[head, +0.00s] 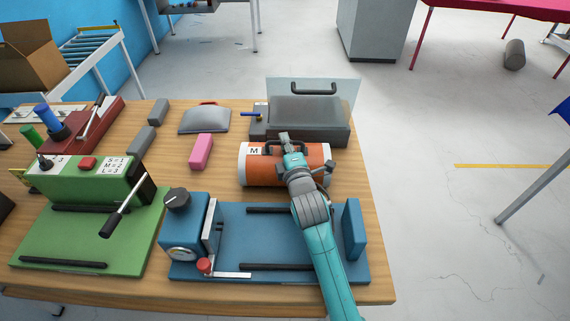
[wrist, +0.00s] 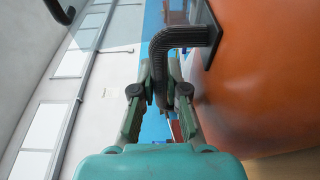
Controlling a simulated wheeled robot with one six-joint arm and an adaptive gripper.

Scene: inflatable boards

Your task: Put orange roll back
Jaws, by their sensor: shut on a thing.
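The orange roll (head: 262,172) has pale ends and a white label marked M. It lies sideways behind the blue fixture (head: 270,226) on the wooden table, or just above it; I cannot tell which. My gripper (head: 290,155) is at the roll's top side. In the wrist view my gripper (wrist: 160,95) is shut on the roll's black handle (wrist: 185,38), with the orange surface (wrist: 265,75) filling the right side. Part of the roll's right half is hidden behind my gripper and wrist.
A grey box with an open clear lid (head: 310,120) stands behind the roll. A pink block (head: 202,151), a grey domed piece (head: 205,121) and grey blocks (head: 145,139) lie left. A green machine with a lever (head: 90,215) stands at the front left. The table's right edge (head: 372,190) is close.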

